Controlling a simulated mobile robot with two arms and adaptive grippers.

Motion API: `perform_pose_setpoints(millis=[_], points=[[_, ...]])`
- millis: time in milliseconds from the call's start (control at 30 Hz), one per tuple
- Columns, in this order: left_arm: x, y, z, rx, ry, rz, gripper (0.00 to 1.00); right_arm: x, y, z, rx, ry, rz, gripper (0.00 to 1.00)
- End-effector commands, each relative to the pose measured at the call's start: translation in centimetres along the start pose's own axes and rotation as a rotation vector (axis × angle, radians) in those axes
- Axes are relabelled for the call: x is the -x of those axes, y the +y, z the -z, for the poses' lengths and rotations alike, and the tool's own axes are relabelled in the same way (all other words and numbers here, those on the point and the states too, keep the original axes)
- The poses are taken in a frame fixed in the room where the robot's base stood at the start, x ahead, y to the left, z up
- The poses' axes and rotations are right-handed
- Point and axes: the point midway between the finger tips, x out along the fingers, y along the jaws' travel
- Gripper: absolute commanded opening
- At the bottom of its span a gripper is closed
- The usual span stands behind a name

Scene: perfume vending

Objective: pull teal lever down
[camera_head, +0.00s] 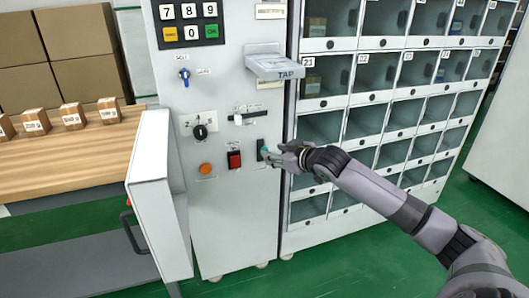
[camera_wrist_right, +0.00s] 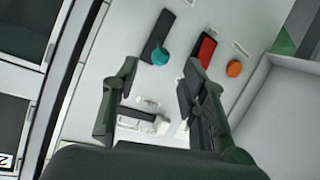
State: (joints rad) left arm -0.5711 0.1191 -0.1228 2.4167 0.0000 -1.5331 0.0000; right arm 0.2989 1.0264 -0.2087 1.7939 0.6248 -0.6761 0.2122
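The teal lever shows in the wrist view as a round teal knob (camera_wrist_right: 160,56) on a dark slot plate (camera_wrist_right: 157,35), at the end nearer the white slider. In the head view only a bit of teal (camera_head: 265,151) shows, beside my right fingers. My right gripper (camera_head: 272,154) is at the white control panel (camera_head: 232,205). In the wrist view my right gripper (camera_wrist_right: 158,70) is open, with the knob showing between and just beyond its fingertips. I see no hold on the knob; contact cannot be told. My left gripper is not in view.
Near the lever are a red rocker switch (camera_head: 234,160), an orange button (camera_head: 205,169), a white slider (camera_head: 246,118) and a black knob (camera_head: 200,132). The TAP shelf (camera_head: 273,66) juts out above. An open panel door (camera_head: 158,200) stands at left. Glass-fronted lockers (camera_head: 320,127) are at right.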

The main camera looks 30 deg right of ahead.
Motion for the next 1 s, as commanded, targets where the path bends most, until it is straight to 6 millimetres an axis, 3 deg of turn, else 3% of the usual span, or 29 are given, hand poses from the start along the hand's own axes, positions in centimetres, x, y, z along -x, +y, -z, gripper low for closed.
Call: perform_pose_setpoints(millis=[233,400,833,1000], points=[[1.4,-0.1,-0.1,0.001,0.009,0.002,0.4,-4.3,-0.2,0.1,-0.002,0.003,0.002,0.4],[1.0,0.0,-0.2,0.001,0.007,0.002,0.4,-6.2,-0.1,0.1,-0.002,0.002,0.001,0.4],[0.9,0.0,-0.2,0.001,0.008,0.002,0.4,-6.9,-0.1,0.1,0.002,0.001,0.002,0.39],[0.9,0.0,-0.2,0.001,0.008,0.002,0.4,-6.9,-0.1,0.1,0.001,0.001,0.002,0.28]])
